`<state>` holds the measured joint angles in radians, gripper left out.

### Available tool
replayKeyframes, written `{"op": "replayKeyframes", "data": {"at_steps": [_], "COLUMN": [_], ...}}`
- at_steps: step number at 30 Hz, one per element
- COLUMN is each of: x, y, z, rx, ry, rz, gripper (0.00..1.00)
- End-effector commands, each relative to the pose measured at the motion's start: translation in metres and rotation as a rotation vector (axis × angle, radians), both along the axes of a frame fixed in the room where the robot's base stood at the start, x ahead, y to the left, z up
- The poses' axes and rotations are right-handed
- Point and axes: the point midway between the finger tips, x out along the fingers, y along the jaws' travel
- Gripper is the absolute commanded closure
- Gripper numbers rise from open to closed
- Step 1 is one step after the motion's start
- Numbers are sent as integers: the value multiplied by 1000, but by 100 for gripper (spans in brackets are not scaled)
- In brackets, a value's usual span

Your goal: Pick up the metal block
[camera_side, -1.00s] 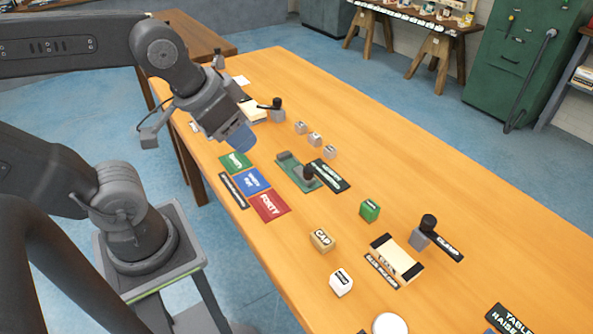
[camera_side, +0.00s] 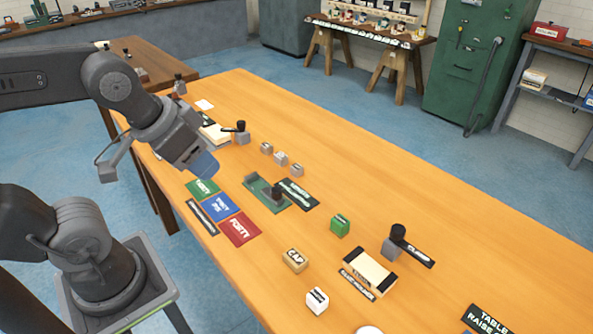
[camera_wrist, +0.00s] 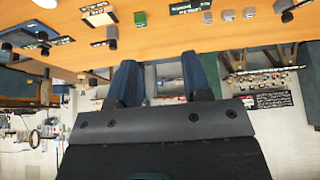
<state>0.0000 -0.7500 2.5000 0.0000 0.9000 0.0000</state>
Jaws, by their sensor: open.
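I cannot tell which one the task means. Small grey blocks also show along the top of the wrist view (camera_wrist: 228,15). My gripper (camera_side: 204,166) is above the table's left side, left of the row and apart from it. In the wrist view, its two blue fingers (camera_wrist: 161,64) are spread with nothing between them.
A green fixture (camera_side: 262,193) lies in front of the blocks. Green, blue and red cards (camera_side: 221,207) lie nearer.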

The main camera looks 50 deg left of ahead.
Motion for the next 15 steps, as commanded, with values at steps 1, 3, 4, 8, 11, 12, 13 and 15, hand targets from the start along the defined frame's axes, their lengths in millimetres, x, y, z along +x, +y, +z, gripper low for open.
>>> {"op": "replayKeyframes", "data": {"at_steps": [1, 3, 4, 8, 11, 12, 13, 15], "x": [0, 0, 0, 8, 27, 38, 47, 73], "y": [0, 0, 0, 1, 5, 7, 10, 16], "z": [0, 0, 0, 4, 12, 16, 18, 23], "rx": [0, 0, 0, 17, 60, 84, 103, 150], "ry": [0, 0, 0, 11, 42, 59, 73, 108], "rz": [0, 0, 0, -25, -97, -141, -176, -270], "gripper": [55, 55, 55, 55, 55, 55, 55, 55]}}
